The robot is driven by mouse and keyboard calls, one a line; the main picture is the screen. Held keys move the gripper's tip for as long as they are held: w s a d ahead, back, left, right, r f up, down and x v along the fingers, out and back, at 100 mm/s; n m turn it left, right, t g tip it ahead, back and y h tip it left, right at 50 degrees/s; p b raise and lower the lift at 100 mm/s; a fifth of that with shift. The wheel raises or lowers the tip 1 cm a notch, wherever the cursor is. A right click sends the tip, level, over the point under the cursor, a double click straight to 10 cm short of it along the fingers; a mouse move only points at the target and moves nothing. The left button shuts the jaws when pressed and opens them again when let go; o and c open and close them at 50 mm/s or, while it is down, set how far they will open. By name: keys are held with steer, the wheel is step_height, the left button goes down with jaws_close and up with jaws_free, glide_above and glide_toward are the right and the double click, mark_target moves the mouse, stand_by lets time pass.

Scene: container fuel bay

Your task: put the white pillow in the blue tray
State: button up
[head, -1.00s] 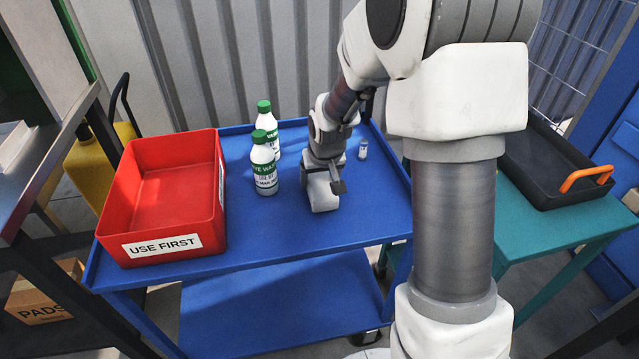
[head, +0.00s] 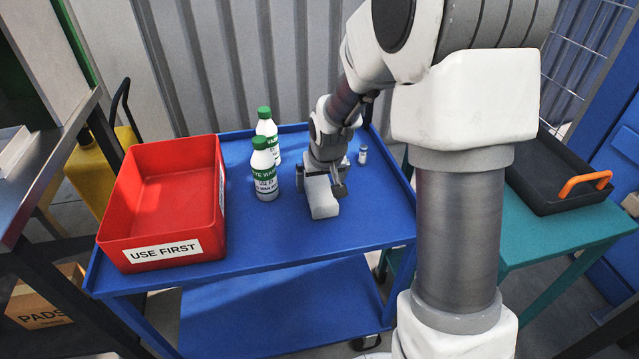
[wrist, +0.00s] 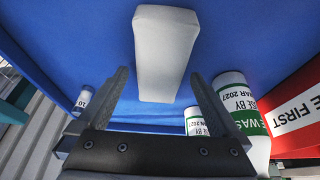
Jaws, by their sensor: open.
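The white pillow (head: 321,198) is a pale, smooth, oblong block lying on the blue top of a trolley (head: 290,232). My gripper (head: 321,183) is open just above its far end, with one finger to each side in the head view. In the wrist view the pillow (wrist: 165,50) extends away from the open gripper (wrist: 158,76), its near end between the fingertips in the picture. I cannot tell whether the fingers touch it. No separate blue tray shows; the rimmed trolley top is the only blue tray-like surface.
Two green-capped bottles (head: 265,175) stand left of my gripper, and a small vial (head: 363,155) stands to its right. A red "USE FIRST" bin (head: 165,251) fills the trolley's left end. A black tray (head: 545,200) with an orange handle rests on a teal table. The trolley's front middle is clear.

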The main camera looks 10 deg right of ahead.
steer(key=s+r+p, duration=0.3)
steer(key=s+r, duration=1.2)
steer(key=r, duration=0.4)
steer(key=s+r+t, duration=0.1)
steer(key=s+r, duration=0.2)
steer(key=s, duration=0.8)
steer(key=g+p, duration=0.1)
steer(key=p, duration=0.4)
glide_above(318, 186)
steer(key=s, duration=0.7)
step_height(318, 186, down, 8)
steer(key=b+x, duration=0.1)
steer(key=x, duration=0.3)
steer(key=b+x, duration=0.1)
steer(key=x, duration=0.3)
steer(key=b+x, duration=0.1)
steer(key=x, duration=0.3)
steer(key=shift+w, duration=0.3)
steer(key=b+x, duration=0.2)
steer(key=x, duration=0.3)
steer(key=shift+d, duration=0.15)
steer(key=c, duration=1.2)
steer(key=shift+c, duration=0.2)
